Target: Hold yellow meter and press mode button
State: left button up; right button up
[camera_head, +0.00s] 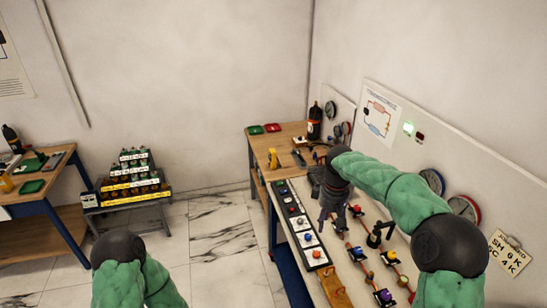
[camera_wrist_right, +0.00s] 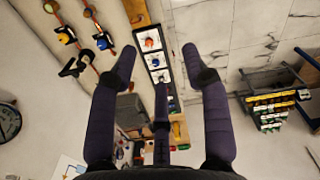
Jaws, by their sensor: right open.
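A small yellow object (camera_head: 274,158), perhaps the yellow meter, stands upright near the left edge of the wooden bench (camera_head: 262,143). It is too small for me to see a mode button. My right gripper (camera_head: 331,221) hangs over the bench, in front of and to the right of the yellow object and apart from it. In the right wrist view its fingers (camera_wrist_right: 159,50) are spread, with nothing held between them. A black strip of buttons (camera_head: 301,224) lies below, also seen between the fingers in the wrist view (camera_wrist_right: 157,60). My left gripper is out of view; only part of its arm shows.
Pipes with coloured valves (camera_head: 391,257) run along the bench right of the strip. Red and green trays (camera_head: 272,127) and a dark bottle (camera_head: 315,113) are at the back. Gauges (camera_head: 464,207) line the wall board. A crate rack (camera_head: 133,184) stands left; the floor between is clear.

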jog(key=shift+d+r, duration=0.1)
jog(key=shift+r, duration=0.8)
